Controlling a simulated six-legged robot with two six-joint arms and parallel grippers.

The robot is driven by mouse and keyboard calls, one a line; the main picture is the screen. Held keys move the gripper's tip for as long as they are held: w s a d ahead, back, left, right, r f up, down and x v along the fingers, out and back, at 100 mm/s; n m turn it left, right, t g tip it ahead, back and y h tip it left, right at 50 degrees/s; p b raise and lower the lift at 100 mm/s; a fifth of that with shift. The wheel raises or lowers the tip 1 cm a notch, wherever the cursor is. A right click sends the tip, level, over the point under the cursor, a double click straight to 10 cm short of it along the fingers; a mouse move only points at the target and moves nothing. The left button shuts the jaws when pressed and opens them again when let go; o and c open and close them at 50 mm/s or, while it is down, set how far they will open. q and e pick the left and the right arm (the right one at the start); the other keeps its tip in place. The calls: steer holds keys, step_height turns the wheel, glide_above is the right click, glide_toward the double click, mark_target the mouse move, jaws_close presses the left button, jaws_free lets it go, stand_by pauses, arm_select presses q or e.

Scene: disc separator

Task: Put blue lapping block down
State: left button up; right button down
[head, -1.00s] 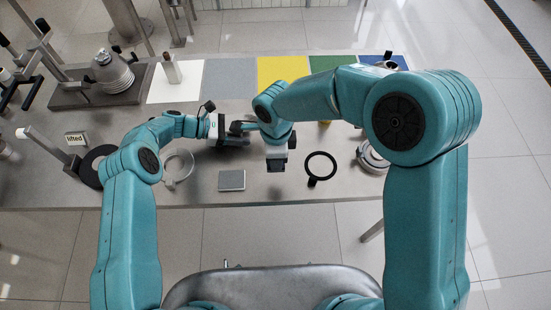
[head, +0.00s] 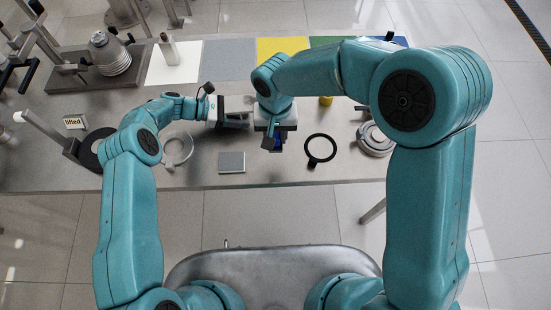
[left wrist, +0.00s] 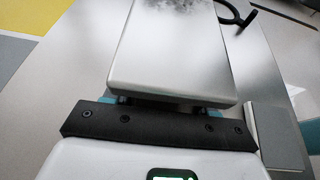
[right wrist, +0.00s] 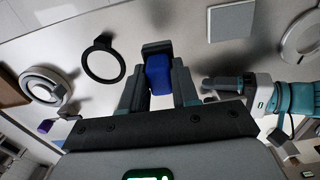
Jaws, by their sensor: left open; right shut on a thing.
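The blue lapping block (right wrist: 158,76) is between the fingers of my right gripper (right wrist: 159,88) in the right wrist view. In the head view a bit of the blue block (head: 278,143) shows under my right gripper (head: 272,138), over the front part of the table. The gripper hides most of it there, and I cannot tell its height above the table. My left gripper (head: 236,119) is open, just left of the right one. A smooth grey slab-like surface (left wrist: 170,50) fills the middle of the left wrist view; I cannot tell what it is.
A grey square plate (head: 231,163) and a black ring (head: 320,149) lie near the table's front edge, either side of my right gripper. A clear ring (head: 175,149) lies left, a metal ring part (head: 375,138) right. Yellow (head: 281,46) and blue (head: 385,41) mats lie behind.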

step_height(320, 180, down, 10)
steer(key=shift+r, duration=0.1)
steer(key=shift+w, duration=0.1)
stand_by(0.3)
steer(key=c, duration=0.8)
jaws_free()
steer(key=shift+f, duration=0.25)
steer(key=shift+c, duration=0.2)
step_height(320, 180, up, 12)
steer(key=shift+r, duration=0.2)
steer(key=shift+o, duration=0.3)
